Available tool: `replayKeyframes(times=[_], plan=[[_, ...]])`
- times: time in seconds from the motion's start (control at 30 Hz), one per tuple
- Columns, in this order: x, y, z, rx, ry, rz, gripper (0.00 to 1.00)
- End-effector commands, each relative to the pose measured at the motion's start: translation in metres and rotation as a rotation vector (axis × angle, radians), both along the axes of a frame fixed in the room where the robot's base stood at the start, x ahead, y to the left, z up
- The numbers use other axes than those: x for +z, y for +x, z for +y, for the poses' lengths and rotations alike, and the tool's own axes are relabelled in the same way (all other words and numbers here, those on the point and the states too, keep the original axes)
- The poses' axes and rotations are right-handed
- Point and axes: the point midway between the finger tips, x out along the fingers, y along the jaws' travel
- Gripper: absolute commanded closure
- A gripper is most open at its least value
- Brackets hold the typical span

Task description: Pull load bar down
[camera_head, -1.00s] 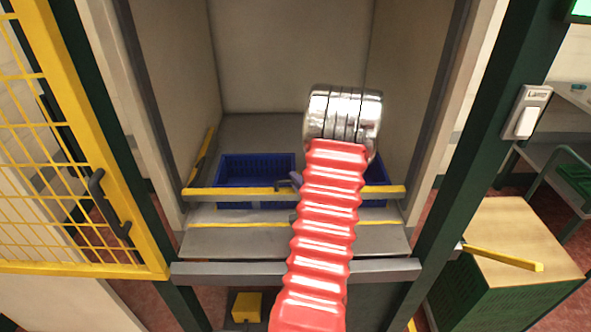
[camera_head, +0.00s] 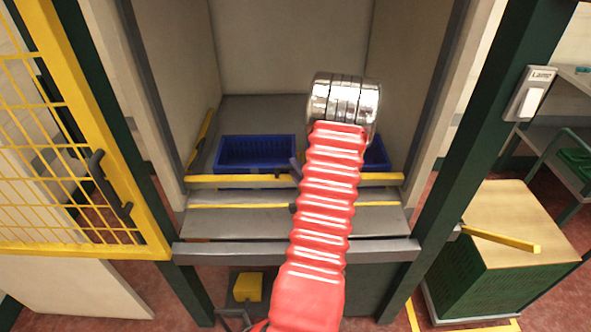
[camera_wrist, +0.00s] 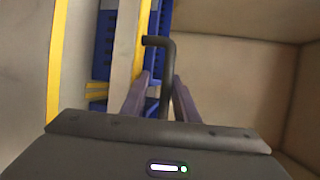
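The load bar is the yellow-topped bar (camera_head: 230,179) running across the front of the bay, level, in front of the blue crates. It also shows in the wrist view (camera_wrist: 140,45), upright in the picture. A dark bent handle (camera_wrist: 167,62) stands beside it in the wrist view. My gripper (camera_wrist: 163,76) has its two purple-grey fingers on either side of this handle. The fingers look apart, with a gap on the left and the right one close to the handle; I cannot tell whether they touch it. In the head view my red arm hides most of the gripper.
Two blue crates (camera_head: 256,152) sit on the bay shelf behind the bar, the right one partly hidden. A yellow mesh gate (camera_head: 70,150) stands open at left. A green post (camera_head: 490,120) and wood-topped cabinet (camera_head: 520,222) are at right.

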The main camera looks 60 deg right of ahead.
Motion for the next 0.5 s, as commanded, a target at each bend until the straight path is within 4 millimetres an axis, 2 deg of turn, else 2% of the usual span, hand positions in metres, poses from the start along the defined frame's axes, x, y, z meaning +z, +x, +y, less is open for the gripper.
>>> replayKeyframes(times=[0.5], plan=[[0.0021,-0.0019,-0.0015,-0.004,-0.004,-0.002,0.69]])
